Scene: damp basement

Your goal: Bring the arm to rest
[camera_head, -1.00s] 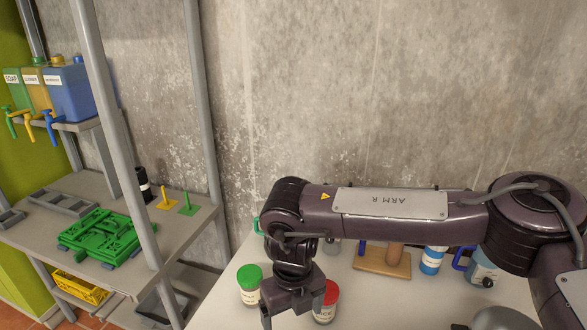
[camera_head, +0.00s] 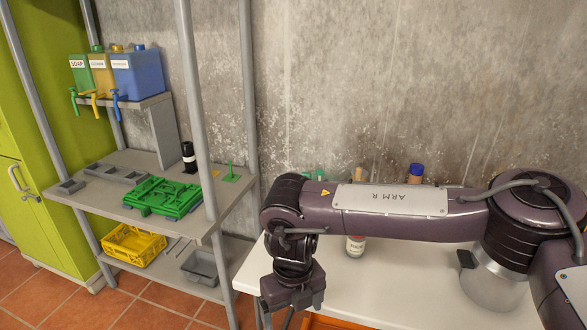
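My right gripper (camera_head: 292,298) hangs by the table's left front corner, seen from above. I see nothing held in it, but its fingertips are not clear enough to tell whether they are apart. My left arm and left gripper are out of view.
The white table (camera_head: 400,262) holds a bottle (camera_head: 356,246) and a grey pot (camera_head: 492,284), partly hidden by my arm. Left stands a shelf rack (camera_head: 125,215) with a green tray (camera_head: 165,197), yellow basket (camera_head: 134,244) and dispensers (camera_head: 136,75). Tiled floor (camera_head: 50,297) is open at lower left.

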